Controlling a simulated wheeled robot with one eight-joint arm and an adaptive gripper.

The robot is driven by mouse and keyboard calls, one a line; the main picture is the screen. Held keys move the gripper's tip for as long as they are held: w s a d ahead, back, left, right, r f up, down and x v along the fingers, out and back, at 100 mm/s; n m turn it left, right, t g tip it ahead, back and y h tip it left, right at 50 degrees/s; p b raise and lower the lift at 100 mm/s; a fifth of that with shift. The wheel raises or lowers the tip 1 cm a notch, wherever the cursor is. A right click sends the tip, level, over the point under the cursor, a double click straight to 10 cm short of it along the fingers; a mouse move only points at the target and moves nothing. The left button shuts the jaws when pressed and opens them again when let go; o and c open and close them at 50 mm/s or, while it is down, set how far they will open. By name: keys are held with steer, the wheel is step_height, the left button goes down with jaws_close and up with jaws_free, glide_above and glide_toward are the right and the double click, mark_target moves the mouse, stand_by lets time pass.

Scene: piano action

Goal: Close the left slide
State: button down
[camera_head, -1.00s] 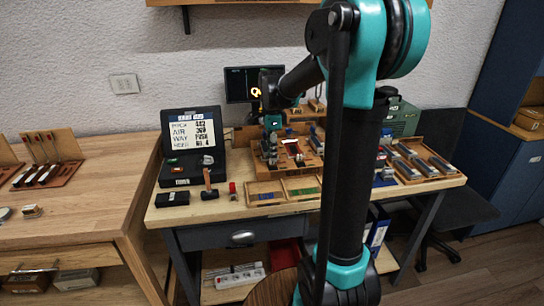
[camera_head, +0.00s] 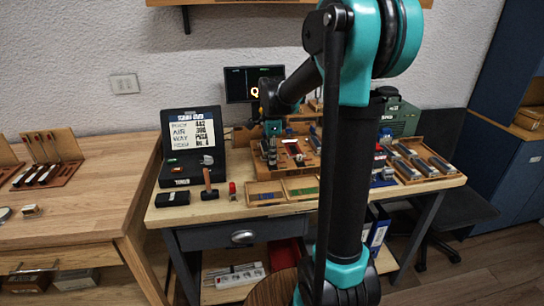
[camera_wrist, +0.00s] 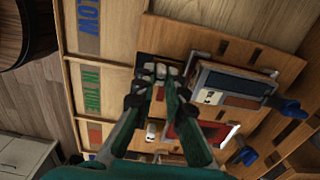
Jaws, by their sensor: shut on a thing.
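The wooden rig (camera_head: 305,163) stands on the middle bench, with small mechanisms on it. My gripper (camera_head: 269,150) is down at its left side, small and partly hidden in the head view. In the wrist view my gripper (camera_wrist: 158,73) has its fingertips close together at a small dark part (camera_wrist: 146,61) at the edge of the rig's board (camera_wrist: 228,48). It is shut on that part, which the fingers mostly cover. I cannot tell how far the left slide is in or out. A block with a blue knob (camera_wrist: 291,109) sits right of the fingers.
Shallow wooden trays with labels (camera_wrist: 92,28) lie beside the rig. A black case with a display (camera_head: 192,142), a hammer (camera_head: 209,185) and a black box (camera_head: 172,198) are at the bench's left. More parts lie in a tray (camera_head: 420,164) at the right.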

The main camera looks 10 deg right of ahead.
steer(key=shift+w, duration=0.6)
steer(key=c, duration=1.6)
jaws_free()
steer(key=shift+w, duration=0.1)
steer(key=shift+o, duration=0.2)
